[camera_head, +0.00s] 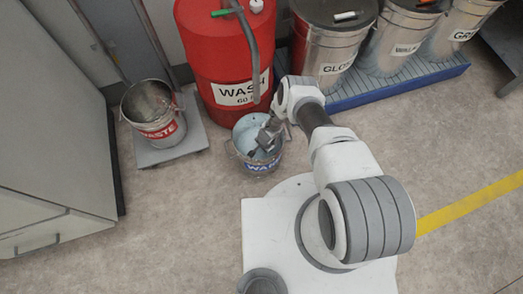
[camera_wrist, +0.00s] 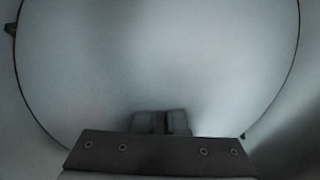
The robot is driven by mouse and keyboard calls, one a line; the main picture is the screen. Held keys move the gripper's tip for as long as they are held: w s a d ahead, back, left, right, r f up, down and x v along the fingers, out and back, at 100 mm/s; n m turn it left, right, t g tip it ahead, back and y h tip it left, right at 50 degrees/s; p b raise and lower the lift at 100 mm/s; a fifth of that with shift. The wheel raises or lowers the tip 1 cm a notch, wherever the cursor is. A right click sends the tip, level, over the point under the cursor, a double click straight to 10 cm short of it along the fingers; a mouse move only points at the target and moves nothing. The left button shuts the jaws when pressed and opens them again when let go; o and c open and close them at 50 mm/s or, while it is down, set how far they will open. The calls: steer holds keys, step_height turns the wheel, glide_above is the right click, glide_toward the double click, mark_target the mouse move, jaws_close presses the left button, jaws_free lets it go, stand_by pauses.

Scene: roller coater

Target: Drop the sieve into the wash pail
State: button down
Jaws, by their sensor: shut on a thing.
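The wash pail (camera_head: 245,168) is a small metal bucket with a blue label and pale bluish contents, standing on the floor in front of the red drum. My gripper (camera_head: 266,147) reaches down over the pail's mouth, pointing into it. In the wrist view, a broad pale round surface (camera_wrist: 160,60) with a thin dark edge fills the picture, seemingly the pail's inside. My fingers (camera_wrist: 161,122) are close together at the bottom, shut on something. The sieve cannot be clearly made out in either view; it is small or hidden at the fingers.
A waste pail (camera_head: 162,131) stands on a grey platform (camera_head: 176,152) at left. The red drum (camera_head: 215,55) is right behind the wash pail. Metal drums (camera_head: 335,45) stand on a blue pallet (camera_head: 400,84) at right. A grey cabinet (camera_head: 50,130) is at far left.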

steer(key=shift+f, duration=0.55)
steer(key=c, duration=1)
jaws_free()
steer(key=shift+r, duration=0.1)
steer(key=shift+w+r, duration=0.1)
steer(key=shift+r, duration=0.4)
steer(key=r+p, duration=0.2)
steer(key=r, duration=0.2)
steer(key=s+d+r+p, duration=0.1)
steer(key=r+p, duration=0.2)
steer(key=r, duration=0.1)
steer(key=r+p, duration=0.2)
steer(key=r, duration=0.2)
steer(key=shift+s+d, duration=0.15)
steer(key=shift+s, duration=0.25)
